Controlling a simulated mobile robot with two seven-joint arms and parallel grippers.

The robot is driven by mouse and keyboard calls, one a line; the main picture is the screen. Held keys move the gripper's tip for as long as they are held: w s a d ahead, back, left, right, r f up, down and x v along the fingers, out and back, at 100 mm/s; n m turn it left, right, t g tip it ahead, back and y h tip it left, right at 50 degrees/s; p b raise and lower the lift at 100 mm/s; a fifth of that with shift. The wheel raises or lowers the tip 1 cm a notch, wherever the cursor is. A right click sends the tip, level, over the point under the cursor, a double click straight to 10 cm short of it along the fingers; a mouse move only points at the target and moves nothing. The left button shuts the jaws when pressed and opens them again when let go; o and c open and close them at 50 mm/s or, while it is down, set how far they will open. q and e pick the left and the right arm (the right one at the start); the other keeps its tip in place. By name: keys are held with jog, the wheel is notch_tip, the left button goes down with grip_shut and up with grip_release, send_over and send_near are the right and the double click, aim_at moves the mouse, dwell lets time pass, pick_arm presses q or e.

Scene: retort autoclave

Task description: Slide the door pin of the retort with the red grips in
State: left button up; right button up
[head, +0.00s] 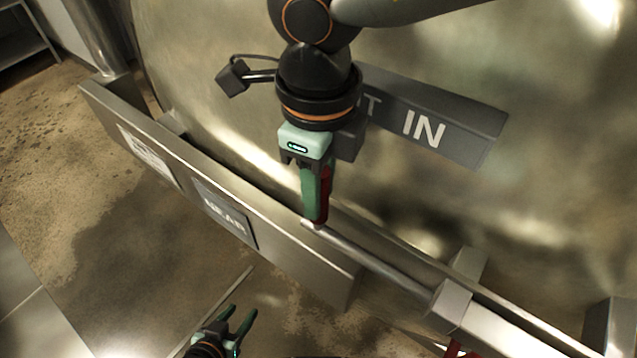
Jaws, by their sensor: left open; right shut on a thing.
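The door pin (375,259) is a bare metal rod lying along the front of the retort (420,200). Its right part enters a metal bracket block (450,300). A red grip (327,185) stands at the rod's left end. My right gripper (316,218) comes down from above and is shut on this red grip, hiding part of it. My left gripper (240,318) is low at the bottom edge, open and empty, apart from the pin and over the floor.
A metal rail with a "NEAR" label (224,214) runs along the front left of the retort. A grey sign ending in "IN" (455,122) is partly hidden behind my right arm. A red part (458,350) shows at the bottom edge. Open floor (110,250) lies at left.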

grip_shut()
dwell(0.8)
